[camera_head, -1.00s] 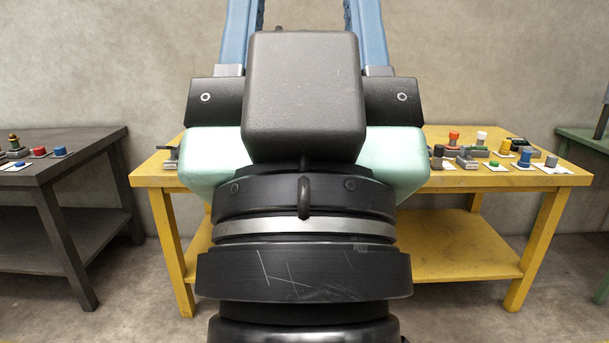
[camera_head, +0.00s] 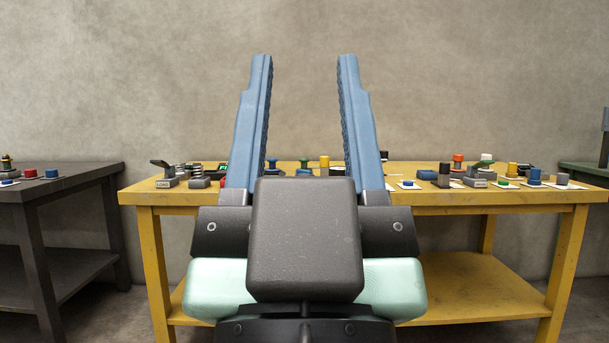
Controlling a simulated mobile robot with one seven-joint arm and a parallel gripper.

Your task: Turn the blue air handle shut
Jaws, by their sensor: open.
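My gripper (camera_head: 304,58) is open and empty, its two blue fingers pointing up in the picture and spread wide apart. It is in front of the yellow table (camera_head: 480,197), and my arm hides the table's middle front. Between the fingers, a small blue knob-like part (camera_head: 272,163) shows at the back of the table. A blue cylinder (camera_head: 535,175) stands at the right, and a low blue button on a white plate (camera_head: 407,184) lies right of the right finger. I cannot tell which of these, if any, is the air handle. No gripper contact with them shows.
A lever block marked LOAD (camera_head: 166,178) and a spring-like part (camera_head: 199,180) stand at the table's left. A green knob (camera_head: 304,164) and yellow cylinder (camera_head: 325,161) show between the fingers. Several fittings crowd the right. A dark table (camera_head: 75,182) stands at the left.

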